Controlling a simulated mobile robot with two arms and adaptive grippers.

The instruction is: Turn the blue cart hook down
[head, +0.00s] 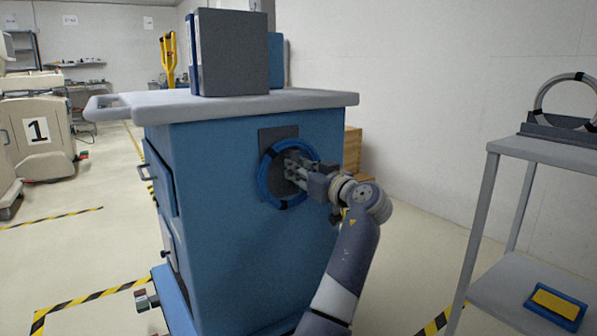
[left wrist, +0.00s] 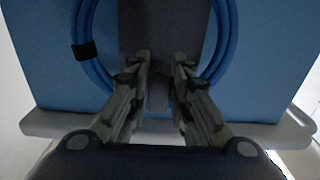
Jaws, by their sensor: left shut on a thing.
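The blue cart (head: 240,240) stands in the middle of the head view. A dark plate (head: 277,134) is fixed to its side panel, and a blue cable coil (head: 266,184) with black bands hangs there. The coil also shows in the left wrist view (left wrist: 98,72). My left gripper (head: 292,170) is at the plate, inside the ring of the coil. In the left wrist view its fingers (left wrist: 160,85) are on both sides of a small grey hook (left wrist: 158,100) and are shut on it. In the head view the gripper hides most of the hook. My right gripper is not in view.
Grey and blue binders or boxes (head: 232,55) stand on the cart's grey top (head: 330,99). A grey side table (head: 560,152) at the right bears a coil on a stand (head: 560,125). Wooden boxes (head: 352,150) stand behind the cart. The floor at the left is open.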

